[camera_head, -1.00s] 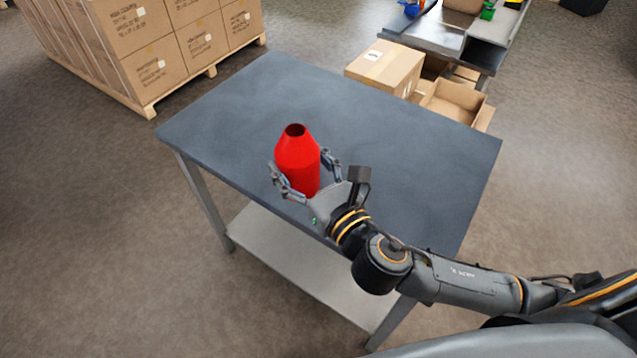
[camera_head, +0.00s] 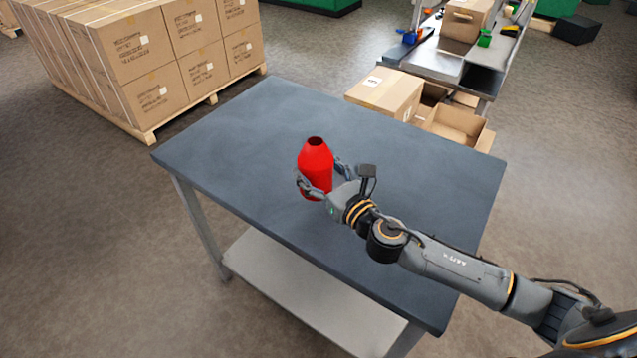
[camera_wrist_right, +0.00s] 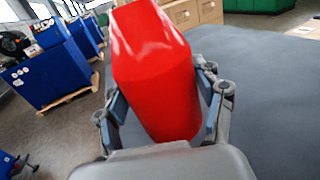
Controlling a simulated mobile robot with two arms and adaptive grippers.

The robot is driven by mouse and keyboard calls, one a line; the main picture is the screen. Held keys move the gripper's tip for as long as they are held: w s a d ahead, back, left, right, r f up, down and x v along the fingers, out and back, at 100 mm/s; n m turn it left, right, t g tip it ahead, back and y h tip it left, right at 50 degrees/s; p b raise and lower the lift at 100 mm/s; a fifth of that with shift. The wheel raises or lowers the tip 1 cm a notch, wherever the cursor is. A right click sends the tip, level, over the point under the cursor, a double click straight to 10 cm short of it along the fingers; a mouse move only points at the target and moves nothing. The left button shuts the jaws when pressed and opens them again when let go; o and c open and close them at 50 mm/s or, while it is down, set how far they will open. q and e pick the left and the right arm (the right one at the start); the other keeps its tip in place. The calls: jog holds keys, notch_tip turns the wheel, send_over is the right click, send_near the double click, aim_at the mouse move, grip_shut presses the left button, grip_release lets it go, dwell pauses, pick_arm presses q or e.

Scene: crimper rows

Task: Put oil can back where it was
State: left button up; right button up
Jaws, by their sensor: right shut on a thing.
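The oil can (camera_head: 316,162) is a red bottle shape with a tapered top and a dark round opening. It is upright in the head view, over the grey-blue table (camera_head: 230,135), near the table's middle. My right gripper (camera_head: 319,178) is shut on it, one finger on each side of its body. In the right wrist view the red can (camera_wrist_right: 155,70) fills the space between the fingers and leans in the picture. I cannot tell whether its base touches the tabletop. My left gripper is not in view.
The tabletop around the can is clear, with a lower shelf (camera_head: 300,290) below. Stacked cartons on a pallet (camera_head: 150,65) stand behind left. A closed carton (camera_head: 385,92) and an open box (camera_head: 457,122) sit beyond the right back edge. A workbench (camera_head: 440,60) is farther back.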

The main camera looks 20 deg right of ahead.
aim_at(318, 180)
jog(key=shift+w+d+f, duration=0.1)
jog(key=shift+w+f, duration=0.05)
jog(key=shift+f, duration=0.1)
jog(key=shift+w+d+f+b, duration=0.15)
jog(key=shift+f+b, duration=0.25)
jog(key=shift+f, duration=0.55)
jog(key=shift+w+d+f+b, duration=0.1)
jog(key=shift+f+b, duration=0.3)
jog(key=shift+f, duration=0.5)
jog(key=shift+f, duration=0.1)
jog(key=o, duration=1.3)
